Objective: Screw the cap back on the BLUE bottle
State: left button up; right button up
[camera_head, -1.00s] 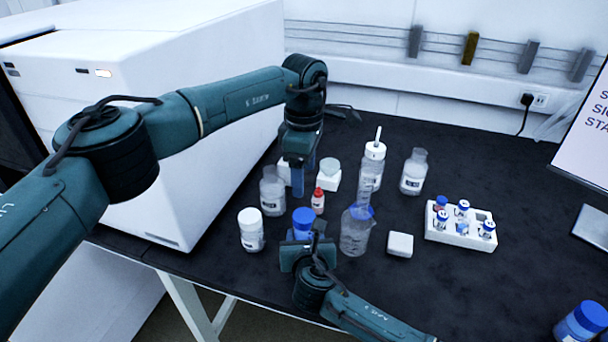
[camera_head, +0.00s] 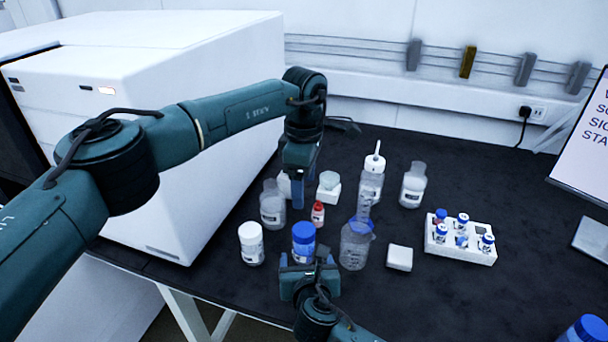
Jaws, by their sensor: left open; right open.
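A bottle with a blue top (camera_head: 303,242) stands upright near the table's front edge, between a white-capped bottle and a clear flask. I cannot tell whether its cap is fully seated. My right gripper (camera_head: 308,266) is open just in front of this bottle and hides its base; I cannot tell whether they touch. My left gripper (camera_head: 298,198) is open, points down and hangs behind the blue-topped bottle, partly in front of a white block (camera_head: 284,184). Its fingertips look empty. Another blue-capped bottle (camera_head: 585,330) is cut off at the lower right corner.
Close by stand a white-capped bottle (camera_head: 251,244), a small red-capped bottle (camera_head: 317,215), a clear flask (camera_head: 354,250), a clear bottle (camera_head: 272,208) and a wash bottle (camera_head: 373,175). A white vial rack (camera_head: 450,251) is at right. The right of the dark table is mostly clear.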

jog(key=v, duration=0.8)
jog(key=shift+s+p, duration=0.35)
jog(key=shift+p, duration=0.05)
jog(key=shift+r, duration=0.1)
